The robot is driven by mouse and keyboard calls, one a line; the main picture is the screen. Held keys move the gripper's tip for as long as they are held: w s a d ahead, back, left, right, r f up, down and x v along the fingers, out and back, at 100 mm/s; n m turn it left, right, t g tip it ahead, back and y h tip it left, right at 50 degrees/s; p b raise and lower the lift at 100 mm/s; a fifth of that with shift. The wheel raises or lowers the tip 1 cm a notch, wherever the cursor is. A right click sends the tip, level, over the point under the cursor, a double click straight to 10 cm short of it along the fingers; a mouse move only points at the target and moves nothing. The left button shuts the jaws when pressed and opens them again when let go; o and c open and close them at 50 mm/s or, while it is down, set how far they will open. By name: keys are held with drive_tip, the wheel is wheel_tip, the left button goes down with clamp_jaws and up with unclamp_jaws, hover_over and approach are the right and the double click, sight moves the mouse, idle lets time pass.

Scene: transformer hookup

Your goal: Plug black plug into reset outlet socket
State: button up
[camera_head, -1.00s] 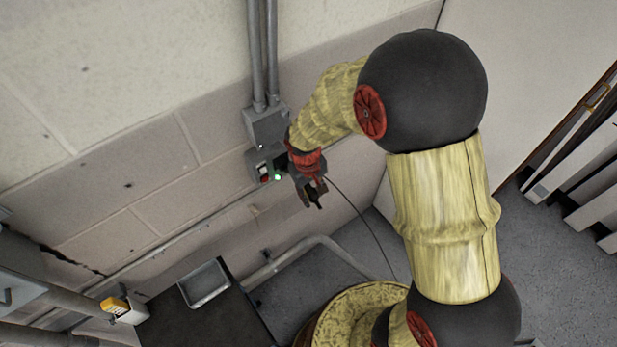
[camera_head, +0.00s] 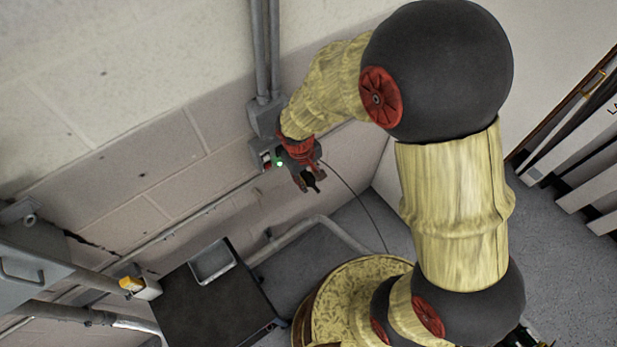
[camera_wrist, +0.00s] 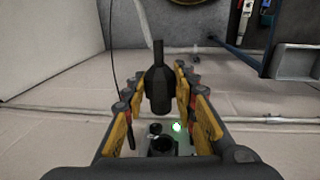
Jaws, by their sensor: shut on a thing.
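The black plug (camera_wrist: 158,88) is between the yellow-padded fingers of my gripper (camera_wrist: 160,95) in the wrist view, and my gripper is shut on it. In the head view my gripper (camera_head: 307,180) points downward, with the dark plug at its tips. The grey outlet box (camera_head: 257,152) is on the wall just left of my gripper, with a red part and a green light (camera_head: 280,163). In the wrist view a dark round socket (camera_wrist: 161,146) and the green light (camera_wrist: 177,127) show below the plug. The plug appears apart from the socket. My wrist hides part of the box.
A thin black cable (camera_head: 362,208) hangs from near my gripper toward the floor. Grey conduits (camera_head: 260,55) run up the wall above the box. A dark table with a metal tray (camera_head: 213,262) stands below left. A bent pipe (camera_head: 315,225) runs low along the wall.

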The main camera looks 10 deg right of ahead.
drive_tip(key=shift+w+a, duration=0.4)
drive_tip(key=shift+w, duration=0.5)
drive_tip(key=shift+w+a, duration=0.35)
drive_tip(key=shift+w, duration=0.55)
drive_tip(key=shift+w+a, duration=0.4)
drive_tip(key=shift+w, duration=0.5)
drive_tip(key=shift+w+a+r+b, duration=0.15)
drive_tip(key=shift+w+a, duration=0.15)
drive_tip(key=shift+w, duration=0.4)
drive_tip(key=shift+w+a+f+b, duration=0.15)
drive_tip(key=shift+w+a, duration=0.15)
drive_tip(key=shift+w, duration=0.4)
drive_tip(key=shift+r, duration=0.1)
drive_tip(key=o, duration=1.2)
drive_tip(key=shift+c, duration=0.2)
drive_tip(key=shift+o, duration=0.4)
drive_tip(key=shift+s, duration=0.1)
drive_tip(key=shift+s+d, duration=0.35)
drive_tip(key=shift+s, duration=0.4)
drive_tip(key=shift+s+d, duration=0.3)
drive_tip(key=shift+s, duration=0.45)
drive_tip(key=shift+s+d, duration=0.35)
drive_tip(key=shift+s, duration=0.4)
wheel_tip(320, 180, up, 12)
drive_tip(key=a, duration=0.1)
drive_tip(key=shift+s+a, duration=0.25)
